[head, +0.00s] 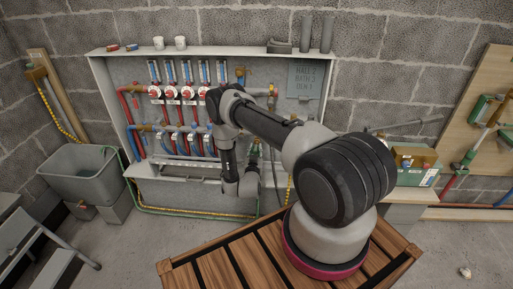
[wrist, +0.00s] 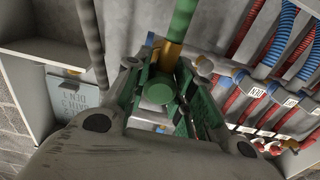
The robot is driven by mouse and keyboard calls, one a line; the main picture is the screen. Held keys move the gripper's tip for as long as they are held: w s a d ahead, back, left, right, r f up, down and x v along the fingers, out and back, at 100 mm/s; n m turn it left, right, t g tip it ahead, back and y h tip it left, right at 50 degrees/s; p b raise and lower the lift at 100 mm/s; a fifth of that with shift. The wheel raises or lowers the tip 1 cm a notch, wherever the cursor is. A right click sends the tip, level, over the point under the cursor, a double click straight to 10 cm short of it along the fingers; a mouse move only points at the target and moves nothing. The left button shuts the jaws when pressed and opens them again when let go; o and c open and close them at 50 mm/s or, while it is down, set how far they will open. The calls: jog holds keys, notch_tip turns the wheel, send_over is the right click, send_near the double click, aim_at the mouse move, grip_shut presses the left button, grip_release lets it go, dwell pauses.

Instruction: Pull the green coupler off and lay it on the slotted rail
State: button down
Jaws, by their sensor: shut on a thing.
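In the wrist view, the green coupler (wrist: 158,92) shows its round end between the two green-padded fingers of my gripper (wrist: 165,103). The gripper is shut on it. Just beyond is a brass fitting (wrist: 170,56), and a green hose (wrist: 183,20) runs on from there to the top edge. The coupler is in line with them; I cannot tell whether it is still joined. In the head view my arm hides the coupler and most of the gripper. A pale horizontal bar (head: 180,160) low in the wall cabinet may be the slotted rail; its slots are not clear.
The open cabinet (head: 109,90) holds red and blue pipes with valves (head: 172,94). Cups (head: 180,43) and grey tubes (head: 327,34) stand on its top. A grey tub (head: 78,172) is at left, a green box (head: 418,177) at right. A slatted wooden top (head: 215,262) is in front.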

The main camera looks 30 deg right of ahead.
jog(key=shift+v, duration=1.25)
